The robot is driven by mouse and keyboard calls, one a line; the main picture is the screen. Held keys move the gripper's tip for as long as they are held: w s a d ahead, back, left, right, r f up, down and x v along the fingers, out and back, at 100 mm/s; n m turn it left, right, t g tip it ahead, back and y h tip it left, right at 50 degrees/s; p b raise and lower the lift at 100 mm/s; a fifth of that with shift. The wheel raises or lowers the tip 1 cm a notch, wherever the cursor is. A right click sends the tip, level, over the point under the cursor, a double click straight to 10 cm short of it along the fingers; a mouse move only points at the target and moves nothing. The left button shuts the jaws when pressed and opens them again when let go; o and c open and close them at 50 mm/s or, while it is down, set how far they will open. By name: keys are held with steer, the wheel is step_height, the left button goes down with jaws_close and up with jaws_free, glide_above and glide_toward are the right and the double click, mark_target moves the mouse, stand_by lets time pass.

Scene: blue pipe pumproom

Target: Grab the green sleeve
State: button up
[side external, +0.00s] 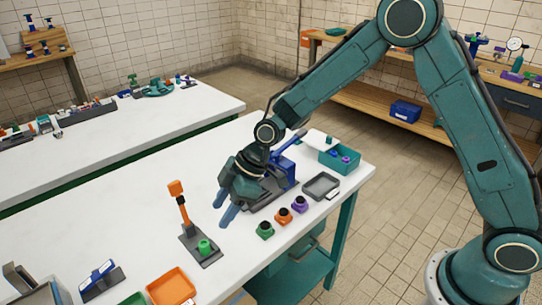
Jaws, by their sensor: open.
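A short green cylindrical piece (205,247) stands on a dark grey plate (190,236) beside an upright orange lever (180,202). A green piece with a black top (265,230) sits on the white table, in a row with similar orange (284,215) and purple (300,203) pieces. I cannot tell for certain which green piece is the sleeve. My gripper (225,207) is open and empty, its blue fingers angled down above the table. It is between the orange lever and the row of black-topped pieces, apart from both green pieces.
A blue device (286,170) on a dark base stands just behind my gripper. A grey tray (321,186) and a teal box (341,157) holding small pieces are to the right. An orange tray (171,287) and a blue-topped item (98,279) lie at front left. The table's left middle is clear.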

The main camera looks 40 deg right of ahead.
mark_target(203, 243)
steer(key=shift+x, duration=2.4)
steer(key=shift+f, duration=0.2)
steer(key=shift+x, duration=2.45)
steer(key=shift+s, duration=0.15)
jaws_close()
steer(key=shift+r, duration=0.15)
step_height(203, 243, up, 20)
